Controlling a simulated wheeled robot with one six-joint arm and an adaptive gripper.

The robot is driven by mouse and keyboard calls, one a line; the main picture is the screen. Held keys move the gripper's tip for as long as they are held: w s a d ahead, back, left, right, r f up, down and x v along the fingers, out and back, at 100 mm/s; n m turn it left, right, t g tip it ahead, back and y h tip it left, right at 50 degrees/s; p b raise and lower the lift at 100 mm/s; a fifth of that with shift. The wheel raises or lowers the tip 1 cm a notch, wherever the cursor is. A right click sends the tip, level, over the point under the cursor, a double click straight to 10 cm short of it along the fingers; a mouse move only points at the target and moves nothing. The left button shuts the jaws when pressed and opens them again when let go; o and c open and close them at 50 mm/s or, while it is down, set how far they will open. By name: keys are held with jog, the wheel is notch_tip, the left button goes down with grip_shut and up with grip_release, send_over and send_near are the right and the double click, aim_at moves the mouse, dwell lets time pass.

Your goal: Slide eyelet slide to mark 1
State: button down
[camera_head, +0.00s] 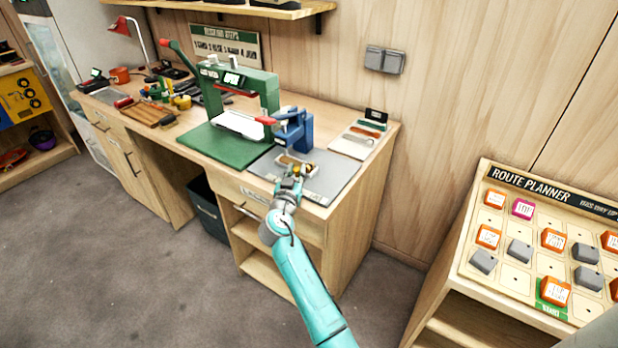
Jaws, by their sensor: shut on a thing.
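The blue eyelet press (297,132) with a red-tipped lever stands on a grey mat (335,178) at the right end of the workbench. The eyelet slide (309,167), a small pale piece with brownish parts on it, lies low at the front of the press. My gripper (291,178) reaches it from the front and is shut on it, at its near side. The fingers hide part of the slide. Mark 1 is too small to make out, so I cannot tell where the slide stands against it.
A green press (240,88) on a green base stands left of the blue one. Tools and a tray of small parts (355,141) lie on the bench (368,172). The route planner board (510,245) stands at the right. The floor in front is clear.

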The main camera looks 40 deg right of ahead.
jog(key=shift+w+a, duration=0.1)
jog(key=shift+w, duration=0.15)
jog(key=c, duration=1)
grip_release()
jog(key=shift+s+a, duration=0.1)
jog(key=v, duration=1.1)
jog(key=shift+s+a, duration=0.25)
jog(key=shift+s, duration=0.05)
jog(key=shift+f, duration=0.1)
